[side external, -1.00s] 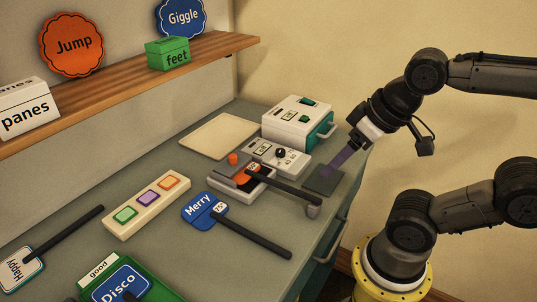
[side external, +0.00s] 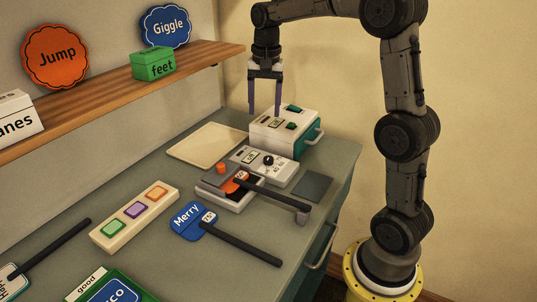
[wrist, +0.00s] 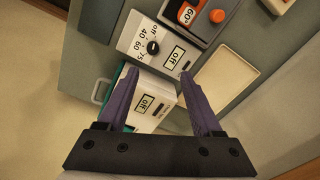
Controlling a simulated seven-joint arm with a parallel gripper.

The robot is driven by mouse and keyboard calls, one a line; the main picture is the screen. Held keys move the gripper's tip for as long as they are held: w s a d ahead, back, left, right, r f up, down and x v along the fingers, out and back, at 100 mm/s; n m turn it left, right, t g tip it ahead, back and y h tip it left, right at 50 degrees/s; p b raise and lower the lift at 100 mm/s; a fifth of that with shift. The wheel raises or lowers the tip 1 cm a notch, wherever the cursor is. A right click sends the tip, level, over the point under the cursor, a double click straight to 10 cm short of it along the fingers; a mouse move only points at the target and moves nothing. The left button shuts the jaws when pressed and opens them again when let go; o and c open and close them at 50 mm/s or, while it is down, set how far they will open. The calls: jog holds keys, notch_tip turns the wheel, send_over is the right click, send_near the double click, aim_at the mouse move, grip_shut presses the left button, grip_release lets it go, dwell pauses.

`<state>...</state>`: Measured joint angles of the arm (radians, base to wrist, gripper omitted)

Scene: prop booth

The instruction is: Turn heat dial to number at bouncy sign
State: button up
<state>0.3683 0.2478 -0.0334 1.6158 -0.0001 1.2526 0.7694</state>
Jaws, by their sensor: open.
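The heat dial is a black knob (side external: 268,160) on a small light grey box (side external: 247,156), also in the wrist view (wrist: 153,47). Marks off, 40, 60 and 75 surround it, and the box's display reads off (wrist: 177,56). My gripper (side external: 265,112) is open and empty, pointing down above the white and teal unit behind the dial. In the wrist view its purple fingers (wrist: 158,75) are apart, below the knob in the picture. No sign legibly reads Bouncy. An orange paddle sign (side external: 234,184) lies in the press, its word covered, with a tag reading 60° (wrist: 185,14).
The white and teal unit (side external: 284,131) has its own off display. A blue Merry paddle (side external: 187,219), a button panel (side external: 136,215) and a cream tray (side external: 205,146) lie nearby. A shelf (side external: 105,100) runs behind.

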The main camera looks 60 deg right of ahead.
aim_at(269, 158)
jog(key=shift+m+g, duration=0.3)
jog(key=f, duration=0.5)
jog(key=d+f, duration=0.1)
jog(key=f, duration=0.5)
jog(key=d+f, duration=0.1)
jog(key=f, duration=0.4)
jog(key=shift+f, duration=0.2)
grip_shut()
